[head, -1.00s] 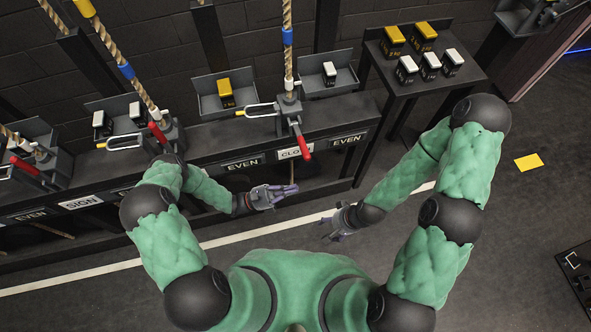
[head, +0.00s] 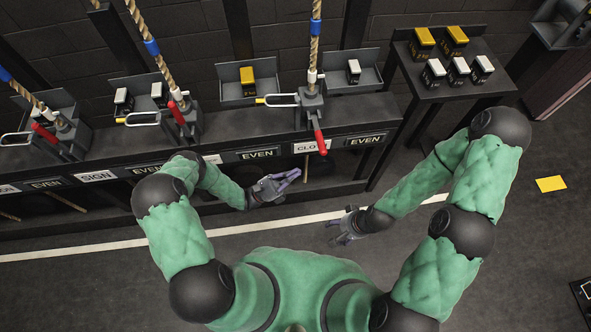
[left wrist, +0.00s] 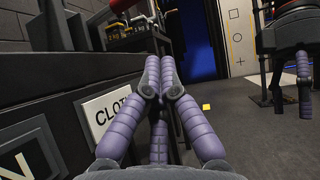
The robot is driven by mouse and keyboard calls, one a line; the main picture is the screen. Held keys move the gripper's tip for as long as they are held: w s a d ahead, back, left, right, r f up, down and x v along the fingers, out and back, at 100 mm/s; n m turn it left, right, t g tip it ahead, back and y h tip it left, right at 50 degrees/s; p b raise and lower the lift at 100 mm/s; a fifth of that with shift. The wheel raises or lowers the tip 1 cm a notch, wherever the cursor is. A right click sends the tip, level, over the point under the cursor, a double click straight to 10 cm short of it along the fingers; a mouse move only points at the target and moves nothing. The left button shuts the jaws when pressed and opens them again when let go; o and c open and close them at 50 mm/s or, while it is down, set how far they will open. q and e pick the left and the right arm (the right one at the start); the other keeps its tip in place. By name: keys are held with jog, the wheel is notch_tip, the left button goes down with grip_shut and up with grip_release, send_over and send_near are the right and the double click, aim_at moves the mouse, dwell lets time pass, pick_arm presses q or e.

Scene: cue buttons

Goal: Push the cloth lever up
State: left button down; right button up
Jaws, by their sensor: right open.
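The cloth lever has a red handle (head: 320,138) that slants forward and down over the shelf edge, above the white CLOTH sign (head: 312,146). A rope rises from its dark bracket (head: 312,103). My left gripper (head: 297,173) is below and slightly left of the handle's tip, apart from it, in front of the shelf. In the left wrist view its purple fingers (left wrist: 160,66) meet at the tips, with nothing seen between them, beside the CLOTH sign (left wrist: 112,105). My right gripper (head: 336,234) is open, low over the floor; it also shows in the left wrist view (left wrist: 289,100).
Two other red levers (head: 177,113) stand along the shelf to the left. A white looped handle (head: 292,100) projects left of the cloth bracket. A side table (head: 448,85) with yellow and white blocks stands at the right. Floor in front is clear.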

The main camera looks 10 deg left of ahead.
aim_at(318, 134)
pick_arm(q)
jog(key=w+d+r+b, duration=0.1)
jog(key=w+d+r, duration=0.2)
jog(key=d+r, duration=0.3)
jog(key=shift+w+r+b, duration=0.25)
jog(key=shift+r+b, duration=0.15)
jog(key=shift+r, duration=0.75)
pick_arm(e)
jog(key=shift+f, duration=0.95)
jog(key=shift+r, duration=0.15)
